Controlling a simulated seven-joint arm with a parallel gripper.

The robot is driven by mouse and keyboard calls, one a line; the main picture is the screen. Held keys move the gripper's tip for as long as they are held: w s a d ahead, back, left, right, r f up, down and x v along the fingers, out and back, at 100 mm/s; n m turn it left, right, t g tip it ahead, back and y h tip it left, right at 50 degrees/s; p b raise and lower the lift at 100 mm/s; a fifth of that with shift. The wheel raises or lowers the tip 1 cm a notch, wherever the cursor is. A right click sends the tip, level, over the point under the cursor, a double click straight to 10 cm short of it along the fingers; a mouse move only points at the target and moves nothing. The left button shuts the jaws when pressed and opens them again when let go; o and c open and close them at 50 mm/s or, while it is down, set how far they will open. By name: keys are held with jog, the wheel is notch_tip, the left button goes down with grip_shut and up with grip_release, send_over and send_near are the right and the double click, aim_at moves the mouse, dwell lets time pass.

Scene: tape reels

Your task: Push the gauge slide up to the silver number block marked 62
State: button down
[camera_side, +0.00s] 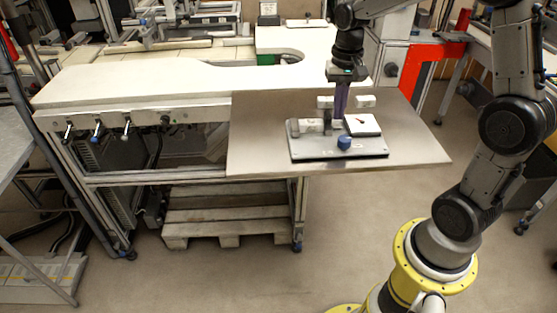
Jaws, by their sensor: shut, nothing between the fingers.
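A small fixture with a dark-edged grey base (300,155) stands on the brown-grey board. It carries a light block (311,126) at its left, a blue knob (344,142) at the front and a white, tilted dial face (362,125) with a red and dark pointer at the right. More pale blocks show behind, one of them right of the fingers (366,101). No number can be read, so I cannot tell which block is 62, nor which part is the gauge slide. My gripper (339,116) points down, shut and empty, over the rear middle of the fixture. Whether it touches anything is unclear.
The board (262,130) is clear left of the fixture and at its right end. A long white worktop (150,80) adjoins it at the left, with equipment behind. An orange-red panel (425,60) stands at the back right.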

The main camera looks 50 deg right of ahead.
aim_at(336, 129)
jog(key=shift+w+a, duration=0.25)
jog(key=shift+w, duration=0.05)
jog(key=shift+s+d, duration=0.25)
jog(key=shift+s, duration=0.05)
dwell(0.4)
jog(key=shift+r, duration=0.1)
notch_tip(336, 129, up, 7)
dwell(0.7)
